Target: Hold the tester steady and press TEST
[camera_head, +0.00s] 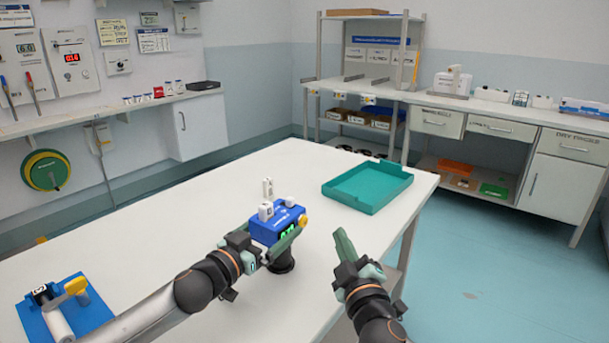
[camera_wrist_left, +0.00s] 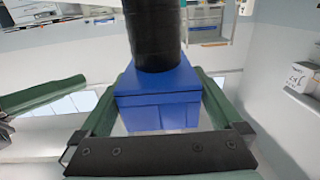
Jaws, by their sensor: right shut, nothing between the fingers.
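The tester (camera_head: 289,217) is a blue box with a lit green display, raised on a black stand (camera_head: 283,264) on the white table. White blocks (camera_head: 266,209) sit on or beside its top, and a yellow button-like part (camera_head: 303,221) shows at its right end; its label is unreadable. My left gripper (camera_head: 277,241) has its fingers along two sides of the tester, closed on it. In the left wrist view the blue box (camera_wrist_left: 158,105) lies between both green fingers. My right gripper (camera_head: 343,240) is shut and empty, right of the tester and apart from it.
An empty teal tray (camera_head: 368,205) lies at the table's far right. A blue fixture with a white roll and yellow handle (camera_head: 75,287) sits at the near left. The white table (camera_head: 190,225) is clear between them. Wall shelves and a back bench stand beyond.

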